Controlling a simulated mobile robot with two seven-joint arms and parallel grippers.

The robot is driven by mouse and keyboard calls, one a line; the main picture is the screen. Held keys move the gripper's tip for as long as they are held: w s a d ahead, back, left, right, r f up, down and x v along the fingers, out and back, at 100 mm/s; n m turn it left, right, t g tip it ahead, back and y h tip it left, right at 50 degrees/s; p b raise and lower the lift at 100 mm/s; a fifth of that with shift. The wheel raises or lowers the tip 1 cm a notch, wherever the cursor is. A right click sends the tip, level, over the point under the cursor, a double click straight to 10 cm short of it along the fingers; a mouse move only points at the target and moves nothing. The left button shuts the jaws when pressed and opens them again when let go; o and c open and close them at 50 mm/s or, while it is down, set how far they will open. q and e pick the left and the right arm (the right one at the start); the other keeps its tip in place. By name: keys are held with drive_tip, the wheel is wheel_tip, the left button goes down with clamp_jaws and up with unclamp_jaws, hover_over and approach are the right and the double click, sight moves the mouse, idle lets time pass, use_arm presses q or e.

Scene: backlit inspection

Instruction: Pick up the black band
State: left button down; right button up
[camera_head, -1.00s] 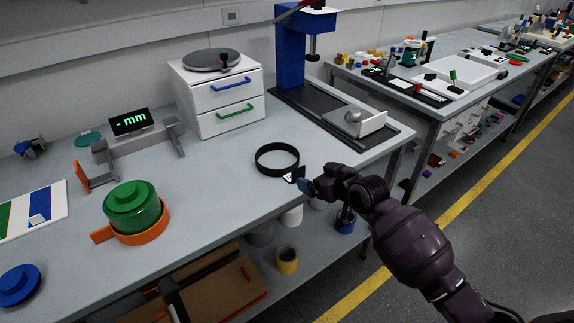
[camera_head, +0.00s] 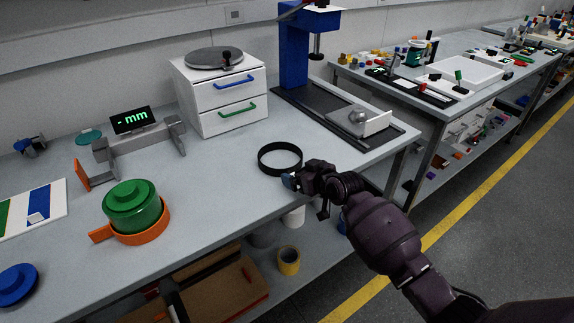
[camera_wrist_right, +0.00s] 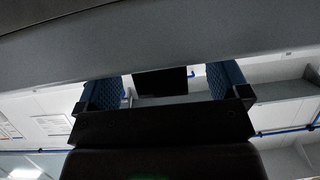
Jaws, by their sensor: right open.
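The black band (camera_head: 268,168) is a thin-walled ring that rests flat on the grey workbench (camera_head: 225,190), near its front edge. My right gripper (camera_head: 288,181) is open at the band's near side, its blue fingertips very close to it. I cannot tell whether they touch. In the right wrist view the two blue fingers (camera_wrist_right: 160,85) stand apart, with a dark block between and beyond them. I cannot tell whether that block is the band. My left gripper is not in view.
Left of the band stand a green lidded pot in an orange holder (camera_head: 160,232) and a gauge with a display (camera_head: 133,120). A white drawer unit (camera_head: 225,100) and a blue stand (camera_head: 293,60) are behind. The bench between them is clear.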

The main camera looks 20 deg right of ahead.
drive_tip(key=c, duration=0.9)
